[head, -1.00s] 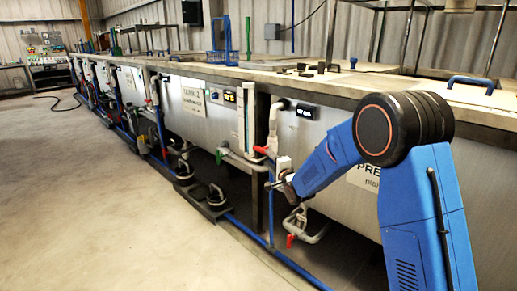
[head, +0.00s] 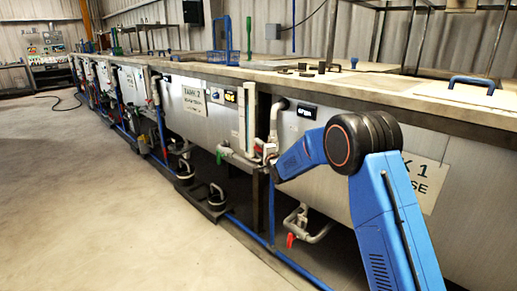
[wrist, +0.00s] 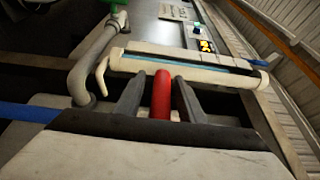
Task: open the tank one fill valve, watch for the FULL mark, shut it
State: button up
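The red fill valve handle (wrist: 162,95) stands between the two fingers of my gripper (wrist: 159,88) in the wrist view. Narrow dark gaps show on both sides of the handle, so the fingers look open around it. In the head view my gripper (head: 268,157) is at the pipework on the left end of tank one (head: 345,140); the handle is mostly hidden there. Tank one's small lit display (head: 307,111) is too small to read. A pale upright tube (head: 250,125) stands just left of the gripper; its level and any FULL mark cannot be made out.
Tank two (head: 193,115), with a sign and amber display (head: 230,96), is to the left. A green valve handle (head: 221,155) is nearby. A lower red-handled valve (head: 290,240) hangs under tank one.

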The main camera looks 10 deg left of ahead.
grip_shut()
